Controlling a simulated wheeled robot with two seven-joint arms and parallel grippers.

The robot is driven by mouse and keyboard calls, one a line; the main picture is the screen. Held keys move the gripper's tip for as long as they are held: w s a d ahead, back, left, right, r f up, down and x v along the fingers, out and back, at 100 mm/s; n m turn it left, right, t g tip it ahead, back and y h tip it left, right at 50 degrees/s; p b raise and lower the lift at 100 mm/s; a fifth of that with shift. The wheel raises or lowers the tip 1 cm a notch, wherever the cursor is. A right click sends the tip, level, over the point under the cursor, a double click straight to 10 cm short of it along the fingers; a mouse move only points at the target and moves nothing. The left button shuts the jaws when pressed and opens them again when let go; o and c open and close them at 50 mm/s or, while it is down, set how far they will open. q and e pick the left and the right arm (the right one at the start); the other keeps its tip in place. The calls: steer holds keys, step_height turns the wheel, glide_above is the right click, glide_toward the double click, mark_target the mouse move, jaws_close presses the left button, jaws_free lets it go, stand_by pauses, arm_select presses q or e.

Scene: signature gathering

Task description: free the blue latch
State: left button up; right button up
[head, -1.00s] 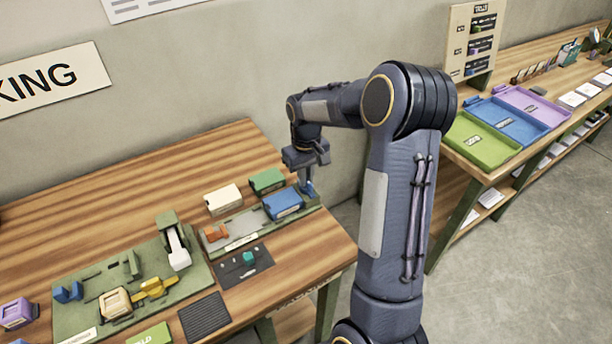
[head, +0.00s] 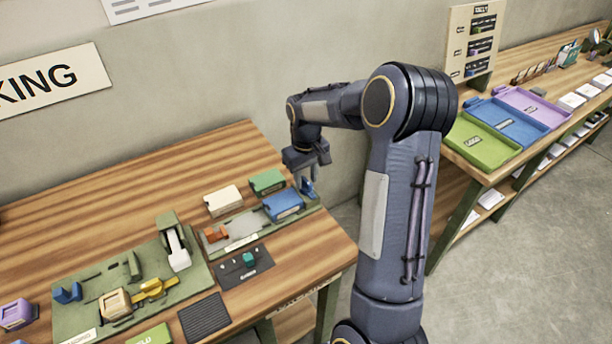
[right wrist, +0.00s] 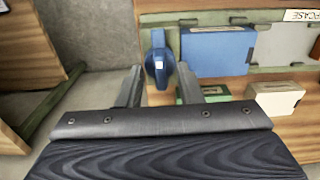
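The blue latch (head: 307,188) stands at the right end of the grey-green fixture, beside the blue block (head: 283,205). In the right wrist view the latch (right wrist: 159,66) is a blue knob with a small white mark. My right gripper (right wrist: 158,82) is open, with its two fingertips apart on either side of the latch's near part. I cannot tell whether either finger touches it. In the head view my right gripper (head: 307,173) is small and sits right above the latch. My left gripper is not in view.
White (head: 223,200) and green (head: 267,182) blocks stand behind the fixture. An orange piece (head: 216,234) sits at its left end. A dark plate with a teal knob (head: 249,259) lies in front. The table's right edge is close to the latch.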

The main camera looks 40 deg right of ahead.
mark_target(306, 180)
step_height(306, 180, up, 8)
steer(key=shift+f+b, duration=0.1)
steer(key=shift+b, duration=0.25)
stand_by(0.4)
